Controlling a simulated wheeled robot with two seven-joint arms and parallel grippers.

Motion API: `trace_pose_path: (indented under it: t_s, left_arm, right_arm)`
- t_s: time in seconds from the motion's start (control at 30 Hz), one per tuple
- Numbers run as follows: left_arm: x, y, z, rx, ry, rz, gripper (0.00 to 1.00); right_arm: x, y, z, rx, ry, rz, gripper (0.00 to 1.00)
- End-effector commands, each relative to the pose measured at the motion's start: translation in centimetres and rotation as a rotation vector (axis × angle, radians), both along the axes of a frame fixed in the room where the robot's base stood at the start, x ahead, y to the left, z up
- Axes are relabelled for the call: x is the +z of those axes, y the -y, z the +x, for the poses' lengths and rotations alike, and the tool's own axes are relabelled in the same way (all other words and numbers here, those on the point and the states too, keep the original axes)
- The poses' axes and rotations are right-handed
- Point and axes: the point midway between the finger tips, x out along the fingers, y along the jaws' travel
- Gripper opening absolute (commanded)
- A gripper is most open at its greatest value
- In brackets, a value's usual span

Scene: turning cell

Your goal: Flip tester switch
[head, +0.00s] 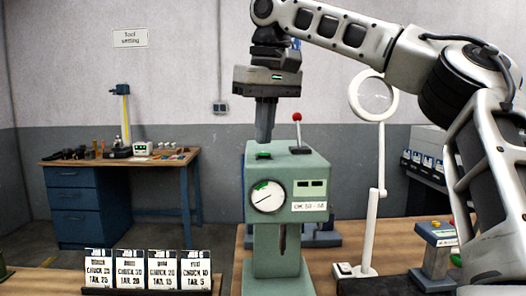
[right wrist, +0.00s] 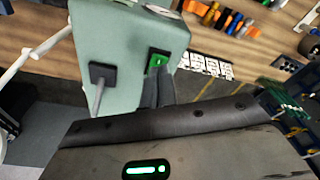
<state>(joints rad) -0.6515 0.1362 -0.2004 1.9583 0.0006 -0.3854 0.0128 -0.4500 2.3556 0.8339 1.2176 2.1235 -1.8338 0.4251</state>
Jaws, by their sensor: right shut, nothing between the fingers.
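The tester is a pale green machine (head: 260,227) with a round dial and a label on its front, standing on the wooden bench. On its top is a small switch (head: 263,155) with a green face in a black frame; the switch also shows in the right wrist view (right wrist: 157,62). My right gripper (head: 264,140) points straight down over the switch, shut and empty. In the right wrist view its fingertips (right wrist: 158,80) are right at the switch's edge; I cannot tell whether they touch it. My left gripper is not in view.
A lever with a red ball (head: 297,117) rises from the tester top, close right of my fingers. A white magnifier lamp (head: 381,150) stands to the right. Several job cards (head: 129,270) stand at the front left. A blue tool desk (head: 75,205) is behind.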

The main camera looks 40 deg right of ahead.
Motion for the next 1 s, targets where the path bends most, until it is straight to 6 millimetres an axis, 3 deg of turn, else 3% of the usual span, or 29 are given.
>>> trace_pose_path:
  t_s: [1.0]
  left_arm:
    - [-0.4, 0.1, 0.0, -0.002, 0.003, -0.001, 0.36]
  right_arm:
    - [-1.3, 0.0, 0.0, -0.001, 0.001, 0.000, 0.00]
